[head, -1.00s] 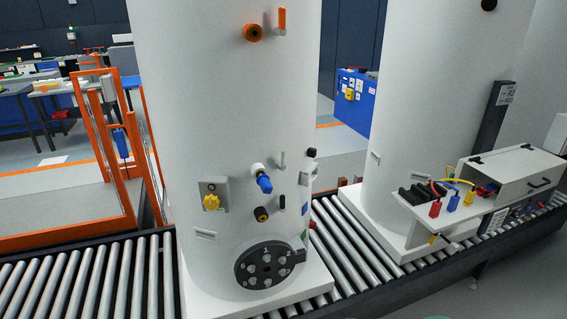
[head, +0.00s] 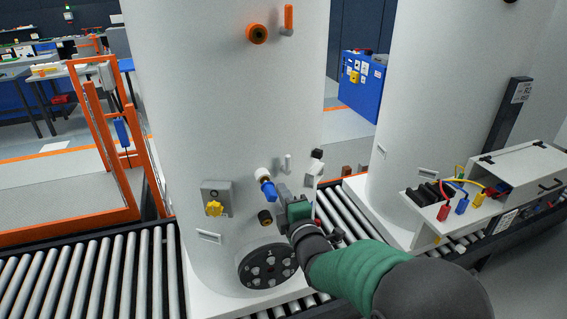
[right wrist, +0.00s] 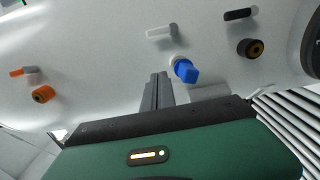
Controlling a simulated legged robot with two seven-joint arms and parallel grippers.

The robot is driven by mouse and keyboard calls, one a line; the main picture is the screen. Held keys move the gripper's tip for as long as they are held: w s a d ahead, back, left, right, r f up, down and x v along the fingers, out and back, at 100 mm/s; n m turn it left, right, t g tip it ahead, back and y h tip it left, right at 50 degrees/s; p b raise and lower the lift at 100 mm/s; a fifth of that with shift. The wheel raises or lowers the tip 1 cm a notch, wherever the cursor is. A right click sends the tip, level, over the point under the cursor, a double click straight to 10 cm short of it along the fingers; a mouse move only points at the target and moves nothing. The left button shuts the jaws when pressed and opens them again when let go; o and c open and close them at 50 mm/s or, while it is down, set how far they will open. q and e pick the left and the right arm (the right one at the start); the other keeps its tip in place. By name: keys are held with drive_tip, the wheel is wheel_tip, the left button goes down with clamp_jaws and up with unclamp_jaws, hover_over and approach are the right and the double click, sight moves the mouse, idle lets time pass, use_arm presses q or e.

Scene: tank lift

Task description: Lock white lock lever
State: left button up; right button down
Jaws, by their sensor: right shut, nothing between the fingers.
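The white lock lever (head: 288,163) is a small pale lever on the front of the near white tank (head: 232,110), upright above and right of a blue-handled valve (head: 266,187). In the right wrist view the white lever (right wrist: 162,31) lies nearly level, beyond the fingertips. My right gripper (head: 281,190) is shut and empty, just below the white lever and right of the blue valve. In the right wrist view its closed fingers (right wrist: 159,76) point at the tank, apart from the lever. My left gripper is out of view.
An orange lever (head: 288,18) and orange port (head: 257,34) sit higher on the tank. A yellow knob (head: 213,208) is to the left, a black round plate (head: 267,267) below. A black lever (right wrist: 240,14) shows in the wrist view. The roller conveyor (head: 90,270) runs beneath.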

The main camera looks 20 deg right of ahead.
sight(286, 164)
drive_tip(key=w+p, duration=0.3)
drive_tip(key=w, duration=0.7)
drive_tip(key=shift+p, duration=0.4)
drive_tip(key=shift+w+d+p, duration=0.25)
drive_tip(key=shift+d+p, duration=0.05)
drive_tip(key=shift+d, duration=0.3)
drive_tip(key=shift+w+d+p, duration=0.2)
drive_tip(key=shift+d+p, duration=0.1)
drive_tip(key=shift+d, duration=0.25)
drive_tip(key=shift+w+d, duration=0.1)
drive_tip(key=shift+d, duration=0.25)
drive_tip(key=shift+d+f, duration=0.1)
drive_tip(key=shift+d, duration=0.25)
